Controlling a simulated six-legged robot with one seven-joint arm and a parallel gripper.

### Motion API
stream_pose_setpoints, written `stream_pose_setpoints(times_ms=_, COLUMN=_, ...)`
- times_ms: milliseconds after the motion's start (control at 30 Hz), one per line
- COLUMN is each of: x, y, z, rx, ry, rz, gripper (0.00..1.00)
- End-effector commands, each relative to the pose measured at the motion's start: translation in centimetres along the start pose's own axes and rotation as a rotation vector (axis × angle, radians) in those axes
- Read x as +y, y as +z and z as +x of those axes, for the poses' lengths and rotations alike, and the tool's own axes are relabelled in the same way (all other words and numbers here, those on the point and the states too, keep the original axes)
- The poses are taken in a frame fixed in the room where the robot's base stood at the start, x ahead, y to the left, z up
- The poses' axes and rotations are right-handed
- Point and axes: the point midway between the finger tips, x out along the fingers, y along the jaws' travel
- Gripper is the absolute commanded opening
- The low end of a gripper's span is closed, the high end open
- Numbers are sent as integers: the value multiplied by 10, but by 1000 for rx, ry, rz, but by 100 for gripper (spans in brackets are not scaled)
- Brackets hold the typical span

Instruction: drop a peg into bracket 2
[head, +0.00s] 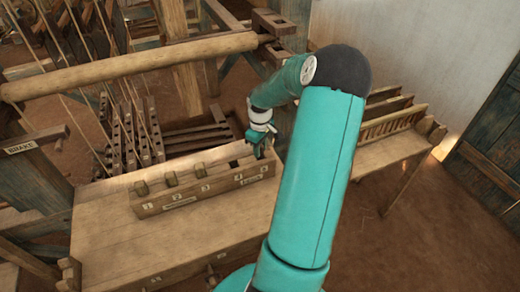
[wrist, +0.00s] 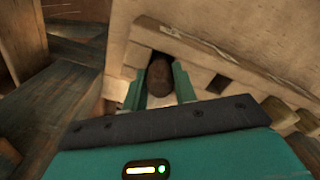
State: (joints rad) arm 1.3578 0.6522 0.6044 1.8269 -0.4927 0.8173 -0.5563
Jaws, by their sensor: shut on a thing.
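A long wooden box (head: 208,193) with a row of numbered places stands on the bench. Small wooden blocks or pegs show at its left places, one at the far left (head: 141,188) and another beside it (head: 171,179). The number 2 is on the box front, second from the left. My gripper (head: 262,150) is at the box's right end, low over the last place.
A thick wooden beam (head: 130,66) crosses behind the box. Dark loom levers and cords (head: 125,135) stand at the back left. A slatted wooden rack (head: 395,120) lies on the bench to the right. The bench front (head: 110,240) is clear.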

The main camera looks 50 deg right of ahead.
Motion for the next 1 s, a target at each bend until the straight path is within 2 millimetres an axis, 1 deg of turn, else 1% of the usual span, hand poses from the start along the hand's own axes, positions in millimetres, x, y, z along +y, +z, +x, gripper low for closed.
stream_pose_setpoints(times_ms=33, x=-1, y=0, z=7, rx=0, ry=-1, rz=-2, gripper=5)
stream_pose_setpoints(times_ms=100, x=0, y=0, z=10, rx=0, ry=0, rz=-3, gripper=5)
stream_pose_setpoints(times_ms=300, x=0, y=0, z=9, rx=0, ry=1, rz=-2, gripper=5)
stream_pose_setpoints(times_ms=467, x=-1, y=-1, z=13, rx=0, ry=0, rz=-2, gripper=5)
stream_pose_setpoints(times_ms=500, x=0, y=0, z=13, rx=0, ry=1, rz=-2, gripper=33)
stream_pose_setpoints(times_ms=567, x=0, y=0, z=13, rx=0, ry=0, rz=-2, gripper=45)
stream_pose_setpoints(times_ms=600, x=0, y=0, z=13, rx=0, ry=0, rz=-2, gripper=49)
stream_pose_setpoints(times_ms=1000, x=0, y=0, z=13, rx=1, ry=-2, rz=1, gripper=49)
